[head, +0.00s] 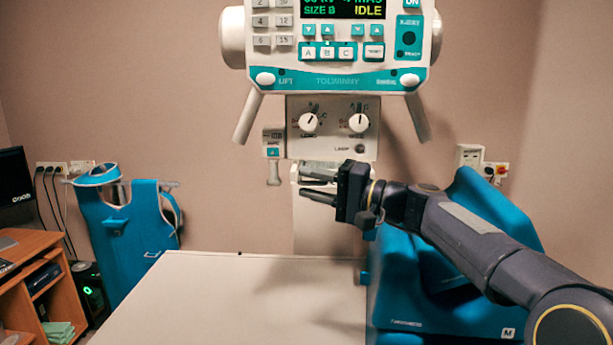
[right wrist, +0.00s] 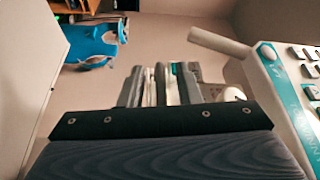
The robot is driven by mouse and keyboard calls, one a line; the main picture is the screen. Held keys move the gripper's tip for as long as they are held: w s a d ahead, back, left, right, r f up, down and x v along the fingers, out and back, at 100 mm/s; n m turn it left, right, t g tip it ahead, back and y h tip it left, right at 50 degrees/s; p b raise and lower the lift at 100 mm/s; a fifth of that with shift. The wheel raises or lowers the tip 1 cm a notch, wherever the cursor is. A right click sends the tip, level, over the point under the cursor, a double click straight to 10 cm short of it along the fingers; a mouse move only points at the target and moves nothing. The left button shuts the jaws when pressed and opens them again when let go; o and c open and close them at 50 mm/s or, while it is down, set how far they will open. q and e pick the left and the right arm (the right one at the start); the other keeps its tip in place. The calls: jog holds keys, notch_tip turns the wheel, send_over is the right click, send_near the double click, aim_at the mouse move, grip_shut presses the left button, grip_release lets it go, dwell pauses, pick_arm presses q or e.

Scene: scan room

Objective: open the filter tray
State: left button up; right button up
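The filter tray appears to be the pale, low piece (head: 310,166) just under the two-knob panel in the head view, partly hidden by my gripper. My right gripper (head: 306,183) reaches in from the right at this piece, with a gap between its upper and lower fingers. In the right wrist view, the right gripper's grey fingers (right wrist: 160,82) stand apart, with pale and dark strips showing between them. Whether the fingers touch the tray I cannot tell. My left gripper is not in view.
The control head (head: 340,55) with two slanted handles hangs above the two-knob panel (head: 333,128). A white table (head: 235,300) lies below. A blue apron (head: 130,235) hangs at left beside a wooden desk (head: 35,275). A blue unit (head: 400,285) stands under my right arm.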

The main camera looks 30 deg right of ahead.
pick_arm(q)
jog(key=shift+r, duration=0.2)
pick_arm(e)
jog(key=shift+w+a, duration=0.3)
jog(key=shift+c, duration=0.4)
jog(key=shift+r, duration=0.1)
grip_shut()
